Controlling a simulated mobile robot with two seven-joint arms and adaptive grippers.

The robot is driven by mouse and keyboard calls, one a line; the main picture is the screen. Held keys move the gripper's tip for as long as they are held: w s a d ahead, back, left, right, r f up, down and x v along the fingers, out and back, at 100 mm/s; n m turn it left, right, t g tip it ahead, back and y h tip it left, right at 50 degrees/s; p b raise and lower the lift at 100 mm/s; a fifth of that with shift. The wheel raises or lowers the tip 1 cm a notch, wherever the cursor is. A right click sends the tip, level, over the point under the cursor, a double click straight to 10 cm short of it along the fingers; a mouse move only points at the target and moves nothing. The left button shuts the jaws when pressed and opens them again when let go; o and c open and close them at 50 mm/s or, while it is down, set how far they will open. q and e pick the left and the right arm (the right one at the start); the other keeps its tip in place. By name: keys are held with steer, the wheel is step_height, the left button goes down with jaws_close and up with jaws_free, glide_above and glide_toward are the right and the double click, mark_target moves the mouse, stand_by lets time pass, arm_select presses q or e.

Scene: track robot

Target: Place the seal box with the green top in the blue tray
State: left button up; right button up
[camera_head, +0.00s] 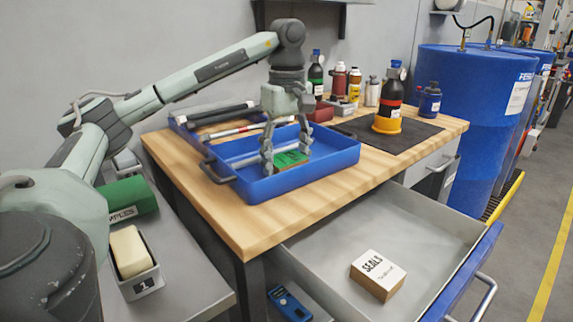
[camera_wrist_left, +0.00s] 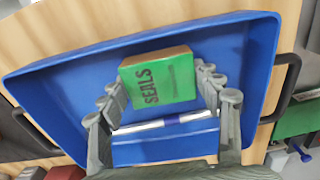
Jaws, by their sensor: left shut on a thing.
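The seal box with the green top (camera_head: 288,160) is inside the blue tray (camera_head: 334,162) on the wooden table. In the left wrist view the box (camera_wrist_left: 158,82) shows its green top with the word SEALS, and the blue tray (camera_wrist_left: 70,100) surrounds it. My left gripper (camera_head: 286,160) reaches down into the tray from above, with its fingers on either side of the box, shut on it. In the left wrist view the fingers (camera_wrist_left: 165,95) flank the box. Whether the box touches the tray floor is hard to tell. My right gripper is not in view.
A white-topped SEALS box (camera_head: 378,272) lies in the open drawer (camera_head: 420,225). A second tray with rods lies behind. Blue drums (camera_head: 470,110) stand at right.

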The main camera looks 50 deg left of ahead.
arm_select(q)
steer(key=shift+f, duration=0.2)
steer(key=shift+f, duration=0.2)
steer(key=o, duration=1.2)
steer(key=shift+c, duration=0.2)
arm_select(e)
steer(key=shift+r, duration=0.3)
arm_select(q)
steer(key=shift+r, duration=0.1)
